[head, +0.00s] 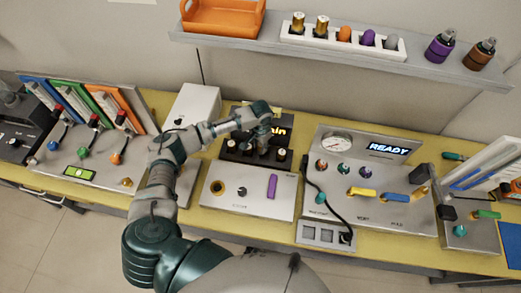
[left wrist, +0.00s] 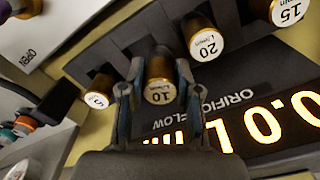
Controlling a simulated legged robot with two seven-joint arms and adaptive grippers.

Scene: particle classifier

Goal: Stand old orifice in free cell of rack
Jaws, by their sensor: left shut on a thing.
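My left gripper (left wrist: 162,106) is shut on a brass orifice (left wrist: 160,70) with a white end cap marked 10. The orifice sits between the two fingers, at the dark rack (left wrist: 118,50) marked ORIFICE FLOW. I cannot tell whether it is fully seated in its cell. Other brass orifices in the rack are marked 5 (left wrist: 98,96), 20 (left wrist: 206,44) and 15 (left wrist: 287,11). In the head view my left gripper (head: 264,146) reaches down over the rack (head: 236,156) and partly hides it and its lit display (head: 278,134). My right gripper is not in view.
A panel with a brass ring (head: 217,187) and a purple handle (head: 272,187) lies before the rack. A gauge panel with a READY display (head: 388,149) stands to the right. The shelf above holds a white tray (head: 310,40), an orange tray (head: 225,28) and two bottles.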

